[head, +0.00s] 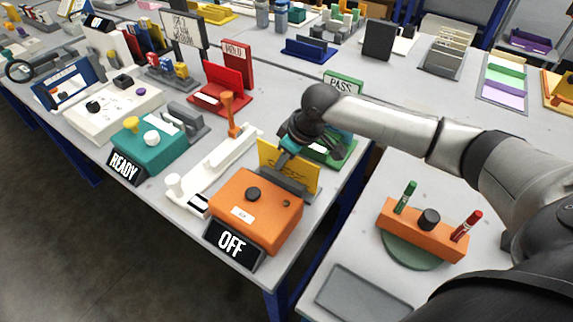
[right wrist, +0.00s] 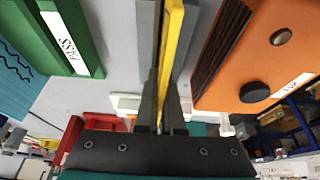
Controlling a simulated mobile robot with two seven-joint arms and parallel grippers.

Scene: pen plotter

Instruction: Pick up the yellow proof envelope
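The yellow proof envelope (head: 303,172) stands upright behind the orange box in the head view, in a grey slotted holder (head: 288,186). In the right wrist view, the envelope (right wrist: 172,45) is seen edge-on as a thin yellow strip. My right gripper (head: 290,147) reaches down to its top edge from above. In the right wrist view, its two dark fingers (right wrist: 162,85) lie close on either side of the strip and look shut on it. The envelope's lower part is hidden by the holder and the orange box. My left gripper is not in view.
An orange box (head: 257,208) with an OFF sign (head: 231,243) stands just in front. A green PASS stand (head: 343,84) is behind my gripper. A white rail (head: 213,165) lies to the left. An orange marker holder (head: 422,230) sits on the right table.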

